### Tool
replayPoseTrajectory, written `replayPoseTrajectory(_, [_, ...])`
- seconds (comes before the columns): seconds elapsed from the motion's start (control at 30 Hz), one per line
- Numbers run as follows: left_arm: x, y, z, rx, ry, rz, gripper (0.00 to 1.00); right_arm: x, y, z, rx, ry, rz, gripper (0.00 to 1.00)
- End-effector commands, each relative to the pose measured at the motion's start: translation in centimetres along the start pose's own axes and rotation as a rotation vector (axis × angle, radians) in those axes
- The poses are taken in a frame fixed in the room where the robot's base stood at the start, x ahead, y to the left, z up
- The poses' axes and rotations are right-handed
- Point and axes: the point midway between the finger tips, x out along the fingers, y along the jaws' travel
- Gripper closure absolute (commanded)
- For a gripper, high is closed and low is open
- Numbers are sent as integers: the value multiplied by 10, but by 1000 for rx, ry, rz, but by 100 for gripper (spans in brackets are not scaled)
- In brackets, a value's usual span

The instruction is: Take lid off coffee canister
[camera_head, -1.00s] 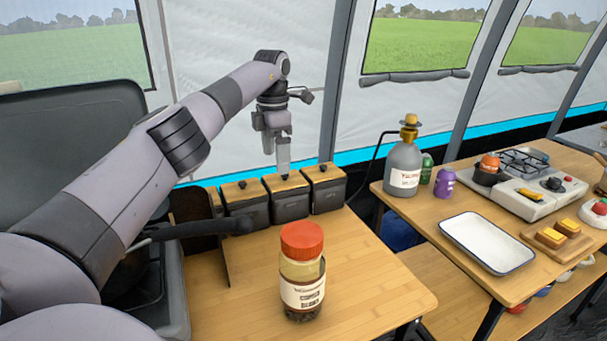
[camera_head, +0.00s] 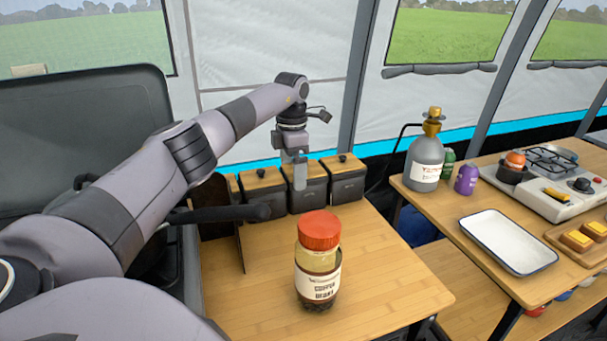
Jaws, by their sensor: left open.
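Three dark canisters with wooden lids and black knobs stand in a row at the back of the near table: a left one (camera_head: 266,205), a middle one (camera_head: 314,194) and a right one (camera_head: 349,187). All three lids are on. I cannot read any label on them to tell which holds coffee. My left gripper (camera_head: 300,174) points down at the middle canister, overlapping its lid (camera_head: 318,169) and upper front. It is open and hides that canister's knob. I cannot tell whether it touches. My right gripper is out of view.
A glass jar (camera_head: 317,284) of coffee beans with a red lid stands at the near table's front. The table (camera_head: 380,262) is clear to its right. Another table holds a gas bottle (camera_head: 425,165), a white tray (camera_head: 505,242) and a stove (camera_head: 560,200).

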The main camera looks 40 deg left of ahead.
Motion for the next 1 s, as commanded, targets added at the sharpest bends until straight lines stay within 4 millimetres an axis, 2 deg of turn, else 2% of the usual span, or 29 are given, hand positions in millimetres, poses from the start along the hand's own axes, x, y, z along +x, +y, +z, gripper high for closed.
replayPoseTrajectory(0.03, [0, 0, 0, 0, 0, 0, 3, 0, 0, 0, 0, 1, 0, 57])
replayPoseTrajectory(0.13, [0, 0, 0, 0, 0, 0, 36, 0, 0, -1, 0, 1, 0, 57])
replayPoseTrajectory(0.17, [0, 0, 0, 0, 0, 0, 38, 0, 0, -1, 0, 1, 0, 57])
replayPoseTrajectory(0.47, [-2, 0, 0, 0, 0, 0, 38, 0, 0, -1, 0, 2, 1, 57])
replayPoseTrajectory(0.67, [-16, 0, 1, 1, -2, 1, 38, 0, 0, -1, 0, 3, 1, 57])
replayPoseTrajectory(0.77, [-32, 0, 1, 1, -3, 2, 38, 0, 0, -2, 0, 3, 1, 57])
replayPoseTrajectory(0.87, [-56, 0, 1, 0, -4, 3, 38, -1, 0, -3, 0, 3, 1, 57])
replayPoseTrajectory(1.0, [-102, 0, 2, 0, -5, 3, 38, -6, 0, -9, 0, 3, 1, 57])
